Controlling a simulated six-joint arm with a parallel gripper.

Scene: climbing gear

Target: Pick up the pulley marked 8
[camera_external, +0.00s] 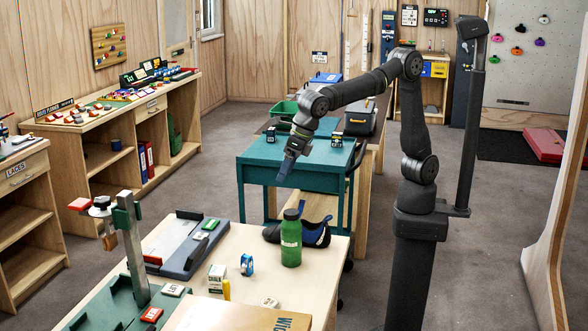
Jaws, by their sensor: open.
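My gripper (284,176) hangs at the end of my arm over the front part of the teal table (255,174). It is small and dark in this view, its jaws are open, and nothing shows between them. Two small dark items with pale label faces stand on the teal table: one at the back left (270,134) and one right of my wrist (337,140). They may be pulleys, but no number 8 is readable on either. A small blue ringed item (247,264) stands on the front wooden table, apart from my gripper; I cannot tell whether it is a pulley.
The front wooden table (318,268) holds a green bottle (291,238), a dark blue climbing shoe (316,234), a grey-blue tray (182,245) and a small white box (217,278). A black case (360,121) stands behind the teal table. Shelves line the left wall.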

